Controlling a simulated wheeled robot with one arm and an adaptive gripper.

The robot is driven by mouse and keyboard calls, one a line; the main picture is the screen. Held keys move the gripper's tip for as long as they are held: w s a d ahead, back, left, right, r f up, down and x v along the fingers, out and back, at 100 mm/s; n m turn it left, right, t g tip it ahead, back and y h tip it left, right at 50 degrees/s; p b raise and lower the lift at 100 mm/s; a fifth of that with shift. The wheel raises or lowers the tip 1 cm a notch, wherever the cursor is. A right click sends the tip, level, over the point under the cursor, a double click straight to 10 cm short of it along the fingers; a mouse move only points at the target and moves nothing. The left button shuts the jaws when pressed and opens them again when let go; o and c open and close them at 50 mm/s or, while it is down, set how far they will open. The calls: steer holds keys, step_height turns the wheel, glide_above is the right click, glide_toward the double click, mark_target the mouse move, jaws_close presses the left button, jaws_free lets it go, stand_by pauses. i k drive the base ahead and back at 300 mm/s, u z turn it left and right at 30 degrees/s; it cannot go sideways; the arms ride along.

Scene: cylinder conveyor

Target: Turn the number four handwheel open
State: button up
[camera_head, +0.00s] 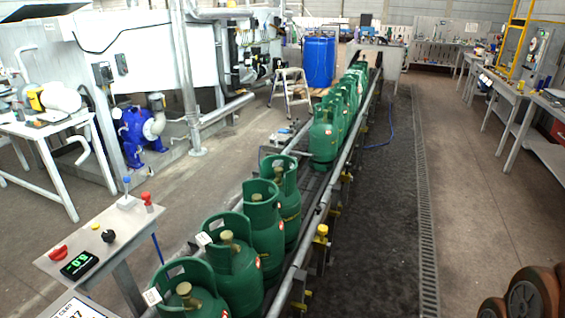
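Green gas cylinders stand upright in a row on a conveyor (315,215) that runs from the lower left to the back. The nearest cylinder (212,309) has a brass-coloured valve top (184,289) inside its collar. Behind it stand another cylinder (240,276) with a brass top (228,237), then one (268,240) with a top (257,197), then one (291,205) with a top at its collar. After a gap, more cylinders (323,145) continue. I see no readable number four, and cannot tell which handwheel bears it. My gripper is not in view.
A small control table (100,238) with a red knob, a black knob and a green display (79,265) stands left of the conveyor. A stepladder (290,90) and blue drum (319,62) stand behind. Dark wheels (533,294) are at lower right. The right aisle (475,190) is clear.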

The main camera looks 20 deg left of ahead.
mark_target(277, 170)
steer(key=z, duration=0.05)
steer(key=i, duration=2.1)
steer(key=u, duration=2.9)
